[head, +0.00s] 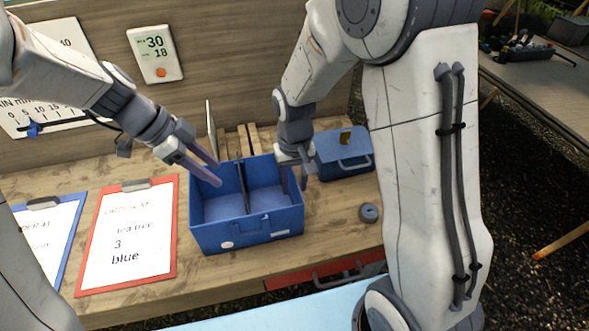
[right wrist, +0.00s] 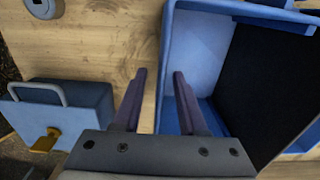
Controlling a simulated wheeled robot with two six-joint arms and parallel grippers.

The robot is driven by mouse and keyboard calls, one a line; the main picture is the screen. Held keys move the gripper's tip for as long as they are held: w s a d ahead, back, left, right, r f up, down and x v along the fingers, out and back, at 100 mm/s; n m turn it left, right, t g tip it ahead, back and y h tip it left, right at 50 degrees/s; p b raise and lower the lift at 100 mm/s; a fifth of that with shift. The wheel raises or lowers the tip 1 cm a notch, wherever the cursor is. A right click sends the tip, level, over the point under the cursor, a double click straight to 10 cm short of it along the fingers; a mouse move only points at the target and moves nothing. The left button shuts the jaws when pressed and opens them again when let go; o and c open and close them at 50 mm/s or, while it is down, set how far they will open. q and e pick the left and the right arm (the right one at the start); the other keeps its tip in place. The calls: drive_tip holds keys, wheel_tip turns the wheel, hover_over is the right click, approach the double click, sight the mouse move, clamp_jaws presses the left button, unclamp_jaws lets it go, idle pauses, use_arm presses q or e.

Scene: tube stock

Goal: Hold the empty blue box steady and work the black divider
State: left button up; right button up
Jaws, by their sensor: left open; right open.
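The blue box (head: 248,233) stands open and empty on the wooden table. The black divider (head: 242,187) stands upright across its middle, making a left and a right compartment. It shows as a dark panel in the right wrist view (right wrist: 272,85). My left gripper (head: 217,173) is open, with its fingers over the box's left compartment, apart from the divider. My right gripper (head: 294,181) is open at the box's right side. In the right wrist view its fingers (right wrist: 159,73) lie on either side of the box's right wall, with visible gaps.
A smaller blue case (head: 345,165) with a handle and gold latch stands behind right. A grey ring (head: 369,212) lies right of the box. A red clipboard (head: 128,277) and a blue one (head: 73,205) lie left. A red drawer front (head: 345,268) is below the table edge.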

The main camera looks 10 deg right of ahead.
sight(294, 194)
drive_tip(key=shift+f, duration=2.1)
drive_tip(key=shift+c, duration=0.3)
clamp_jaws()
